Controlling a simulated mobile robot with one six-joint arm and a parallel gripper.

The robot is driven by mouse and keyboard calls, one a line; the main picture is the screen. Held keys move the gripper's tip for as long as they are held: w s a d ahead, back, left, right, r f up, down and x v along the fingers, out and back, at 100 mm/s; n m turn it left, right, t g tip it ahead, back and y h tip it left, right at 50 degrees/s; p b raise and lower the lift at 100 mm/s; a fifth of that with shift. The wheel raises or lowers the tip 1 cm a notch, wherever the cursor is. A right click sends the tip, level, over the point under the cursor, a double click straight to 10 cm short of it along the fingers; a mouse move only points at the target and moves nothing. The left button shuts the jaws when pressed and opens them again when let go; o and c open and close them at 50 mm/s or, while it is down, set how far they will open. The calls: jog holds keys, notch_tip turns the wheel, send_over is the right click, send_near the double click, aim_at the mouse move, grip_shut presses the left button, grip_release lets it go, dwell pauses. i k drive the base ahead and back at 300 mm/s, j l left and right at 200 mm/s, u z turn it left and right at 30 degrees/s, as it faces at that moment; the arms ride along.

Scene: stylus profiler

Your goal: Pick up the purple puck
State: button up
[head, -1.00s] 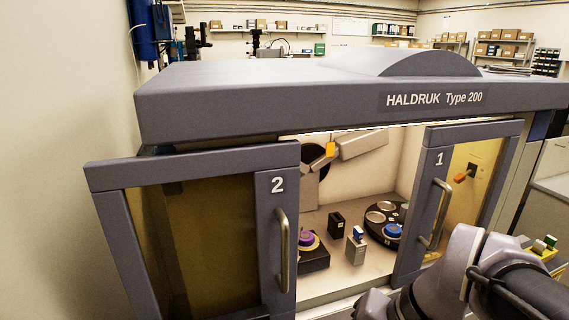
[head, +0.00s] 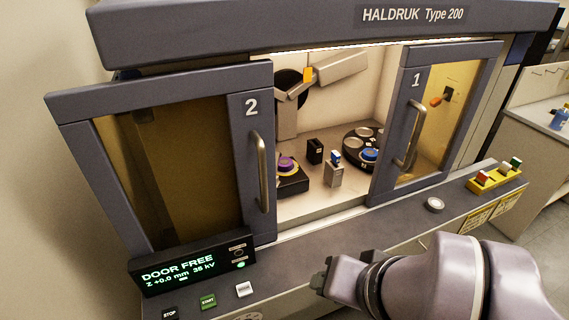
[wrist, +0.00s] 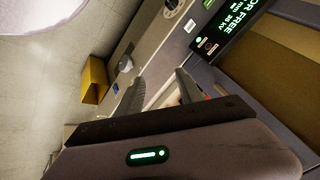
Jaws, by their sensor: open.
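My gripper (head: 322,279) is outside the machine, low in the head view, in front of and below the opening. In the wrist view its two fingers (wrist: 160,88) stand apart with nothing held between them. The puck does not show in the wrist view.
A blue puck (head: 369,154) lies on a black round carousel. A black block (head: 315,151) and a grey block with a blue top (head: 333,173) stand between.

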aim_at(286, 164)
jog(key=i+j+z, duration=0.1)
jog(key=z, duration=0.25)
jog(key=i+j+z, duration=0.15)
jog(key=z, duration=0.2)
jog(key=j+z, duration=0.2)
jog(key=z, duration=0.15)
jog(key=i, duration=0.05)
